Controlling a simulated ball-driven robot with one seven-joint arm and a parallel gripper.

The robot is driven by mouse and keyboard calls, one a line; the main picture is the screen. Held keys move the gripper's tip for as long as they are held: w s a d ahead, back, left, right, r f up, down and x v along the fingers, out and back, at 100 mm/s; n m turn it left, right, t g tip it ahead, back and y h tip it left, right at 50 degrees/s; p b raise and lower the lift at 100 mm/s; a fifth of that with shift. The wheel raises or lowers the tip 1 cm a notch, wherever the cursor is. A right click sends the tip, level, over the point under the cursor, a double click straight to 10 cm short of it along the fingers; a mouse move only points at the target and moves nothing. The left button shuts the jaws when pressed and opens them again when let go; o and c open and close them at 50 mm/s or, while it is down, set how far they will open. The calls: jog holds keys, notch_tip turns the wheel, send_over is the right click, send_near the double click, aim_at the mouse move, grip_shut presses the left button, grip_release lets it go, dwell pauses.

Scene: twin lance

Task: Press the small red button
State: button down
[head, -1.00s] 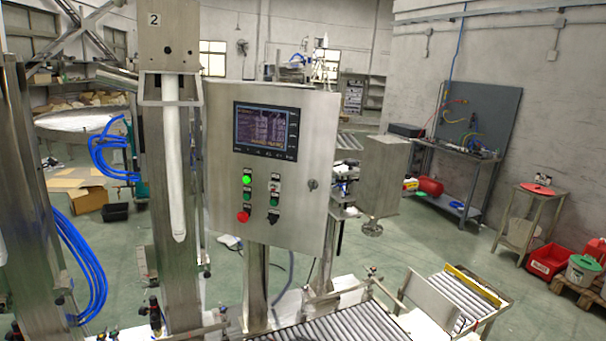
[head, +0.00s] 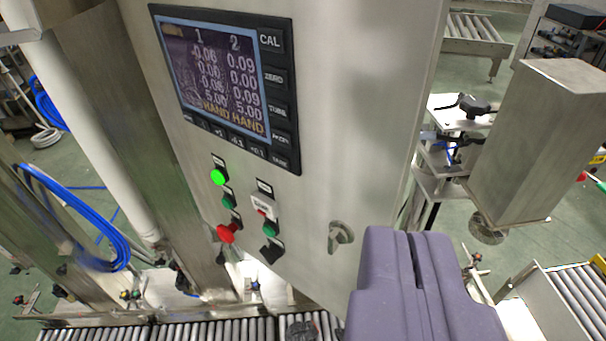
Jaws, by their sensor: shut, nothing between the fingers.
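The control panel (head: 345,120) is a grey metal box that fills the middle of the view, tilted in the picture. On its lower left, a small red spot (head: 262,212) shows in a pale fitting above a green button (head: 270,229); it looks like a small red button, but its outline is unclear. A larger red mushroom-shaped knob (head: 226,233) sits to its left and lower. My gripper (head: 414,240) is a purple-grey pair of fingers at the bottom right, shut and empty. It shows to the right of the buttons, in front of the panel's lower right; I cannot tell its distance from the panel.
A lit green lamp (head: 218,177) and another green button (head: 228,201) are in the left column. A black switch (head: 271,250) and a metal latch (head: 341,236) are nearby. The screen (head: 222,80) is above. Roller conveyors (head: 210,330) run below; a steel box (head: 535,140) stands right.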

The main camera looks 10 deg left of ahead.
aim_at(262, 213)
jog(key=w+a+f+m+y+p, duration=0.1)
jog(key=w+a+f+y+p, duration=0.2)
jog(key=w+a+f+p, duration=0.75)
jog(key=a+f+m+y+p, duration=0.1)
jog(key=a+f+p, duration=0.1)
jog(key=a+f, duration=0.2)
jog(key=s+a+f+m+y+p, duration=0.1)
jog(key=a+f, duration=0.3)
jog(key=f, duration=0.5)
jog(key=shift+m+p, duration=0.4)
jog(key=shift+p, duration=0.35)
jog(key=w+d+p, duration=0.2)
jog(key=w+d, duration=0.2)
jog(key=w, duration=0.3)
jog(key=shift+w, duration=0.4)
